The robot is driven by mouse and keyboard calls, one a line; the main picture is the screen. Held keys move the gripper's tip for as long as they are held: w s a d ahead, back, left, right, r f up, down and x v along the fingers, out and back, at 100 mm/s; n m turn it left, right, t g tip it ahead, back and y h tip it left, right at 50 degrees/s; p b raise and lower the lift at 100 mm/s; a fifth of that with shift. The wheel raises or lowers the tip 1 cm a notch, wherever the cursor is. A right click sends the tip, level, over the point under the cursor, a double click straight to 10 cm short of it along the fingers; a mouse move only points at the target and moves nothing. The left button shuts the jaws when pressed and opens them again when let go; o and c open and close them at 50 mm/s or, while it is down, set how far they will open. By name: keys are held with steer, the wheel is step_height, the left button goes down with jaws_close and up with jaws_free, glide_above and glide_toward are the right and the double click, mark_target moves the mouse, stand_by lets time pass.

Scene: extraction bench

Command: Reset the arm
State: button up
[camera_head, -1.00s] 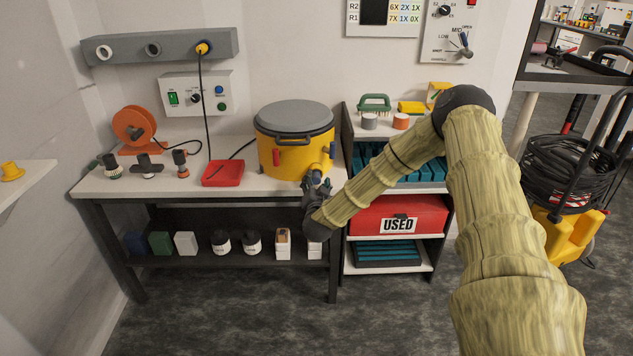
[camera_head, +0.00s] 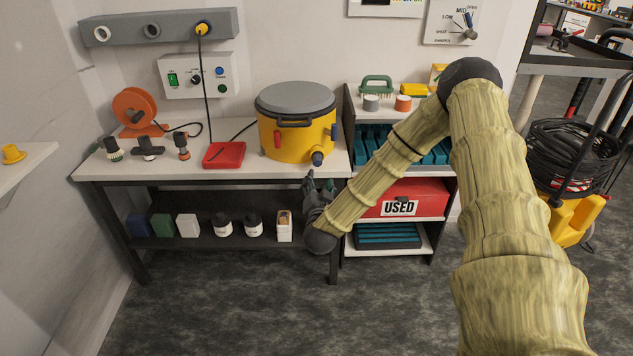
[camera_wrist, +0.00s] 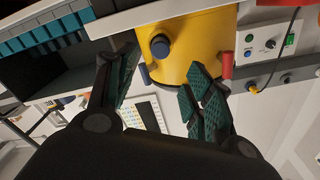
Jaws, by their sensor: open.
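My gripper (camera_head: 318,188) is at the end of my bent arm, in front of the bench's front edge and below the yellow drum. In the wrist view my gripper (camera_wrist: 158,95) has its two dark green padded fingers spread apart, with nothing held between them. The yellow drum (camera_head: 290,140) with a grey lid stands on the bench top, apart from the gripper. It also shows in the wrist view (camera_wrist: 195,45), with its dark blue round knob facing the camera.
The bench (camera_head: 120,170) carries a red tray (camera_head: 224,155), an orange reel (camera_head: 134,108) and several small tools. Its lower shelf holds jars and boxes. Right of it, a shelf unit holds a red box marked USED (camera_head: 412,198). A cable coil (camera_head: 565,158) stands far right. The front floor is clear.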

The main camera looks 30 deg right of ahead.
steer(key=s+a+f+n+g+y+p, duration=0.2)
steer(key=s+a+f+n+g+y, duration=0.15)
steer(key=s+a+f, duration=0.55)
steer(key=s+a+f+n+g+y+p, duration=0.2)
steer(key=s+a+f+n+y, duration=0.4)
steer(key=a, duration=0.5)
steer(key=s+a+f+n+g+p, duration=0.1)
steer(key=s+g, duration=0.4)
steer(key=s, duration=1)
steer(key=s+a+f+n+g+p, duration=0.1)
steer(key=s+a+f+g+p, duration=0.1)
steer(key=s, duration=1.4)
steer(key=a+f+g, duration=0.1)
steer(key=g, duration=0.1)
steer(key=shift+f+g+p, duration=0.3)
steer(key=shift+f+g, duration=0.05)
steer(key=shift+f, duration=0.05)
steer(key=shift+n, duration=0.25)
